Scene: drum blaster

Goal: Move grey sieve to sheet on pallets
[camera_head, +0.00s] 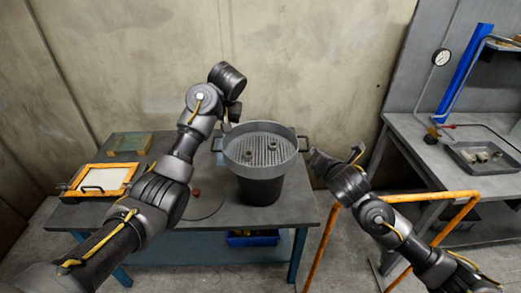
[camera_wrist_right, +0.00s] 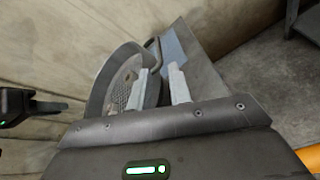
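The grey sieve (camera_head: 262,147) is a round pan with a perforated floor and a handle on each side. It sits on top of a dark drum (camera_head: 260,188) on the table, with small grey pieces inside. My left gripper (camera_head: 230,118) hangs just above the sieve's left rim and handle; its fingers are too small to read. My right gripper (camera_head: 318,163) is beside the sieve's right handle. In the right wrist view, its two fingers (camera_wrist_right: 160,88) are apart, with the sieve (camera_wrist_right: 112,88) close behind them. No sheet on pallets is in view.
The table (camera_head: 290,205) also holds an orange-framed tray (camera_head: 100,180) at left and a small red object (camera_head: 196,192). An orange rail (camera_head: 322,240) stands to the right. A second bench (camera_head: 425,150) carries a dark tray of pieces (camera_head: 484,157). A concrete wall is behind.

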